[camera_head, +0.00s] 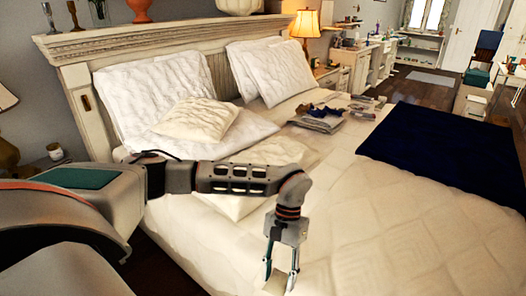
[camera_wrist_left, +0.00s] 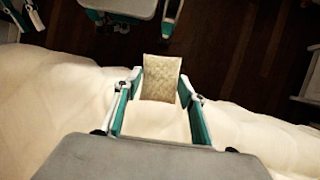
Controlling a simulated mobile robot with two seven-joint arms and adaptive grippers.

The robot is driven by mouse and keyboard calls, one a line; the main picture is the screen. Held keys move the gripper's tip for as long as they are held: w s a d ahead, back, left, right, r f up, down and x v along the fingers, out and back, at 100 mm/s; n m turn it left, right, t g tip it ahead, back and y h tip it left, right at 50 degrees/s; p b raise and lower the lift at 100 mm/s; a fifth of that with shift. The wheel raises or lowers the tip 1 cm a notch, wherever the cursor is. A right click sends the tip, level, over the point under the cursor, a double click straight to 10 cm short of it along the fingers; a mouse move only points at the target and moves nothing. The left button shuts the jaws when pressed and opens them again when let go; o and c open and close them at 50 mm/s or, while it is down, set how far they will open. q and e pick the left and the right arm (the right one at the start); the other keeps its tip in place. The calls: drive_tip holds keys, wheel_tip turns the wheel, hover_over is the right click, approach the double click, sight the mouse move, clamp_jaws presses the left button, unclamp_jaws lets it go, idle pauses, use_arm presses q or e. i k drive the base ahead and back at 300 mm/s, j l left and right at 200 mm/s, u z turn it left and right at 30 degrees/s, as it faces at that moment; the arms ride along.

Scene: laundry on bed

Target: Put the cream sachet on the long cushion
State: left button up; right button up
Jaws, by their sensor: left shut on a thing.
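The cream sachet (camera_wrist_left: 160,78) is a small quilted pale rectangle between the fingertips of my left gripper in the left wrist view. My left gripper (camera_head: 281,276) is shut on it, pointing down near the bed's front edge in the head view. There the sachet shows only as a pale patch (camera_head: 277,284) between the fingers. A cream cushion that looks like the long cushion (camera_head: 275,153) lies on the bed behind my left forearm, which hides its middle. The gripper is in front of this cushion and apart from it.
White pillows (camera_head: 155,88) lean on the headboard (camera_head: 160,38), with a small cream cushion (camera_head: 197,119) before them. Folded clothes (camera_head: 318,120) and a dark blue blanket (camera_head: 445,150) lie farther right. The quilt (camera_head: 400,235) in front is clear.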

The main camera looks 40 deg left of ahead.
sight(245, 160)
drive_tip(key=j+z, duration=0.15)
drive_tip(key=j, duration=0.55)
drive_tip(key=j+z, duration=0.2)
drive_tip(key=j, duration=0.45)
drive_tip(key=k+j+z, duration=0.15)
drive_tip(key=j, duration=0.55)
drive_tip(key=i, duration=0.05)
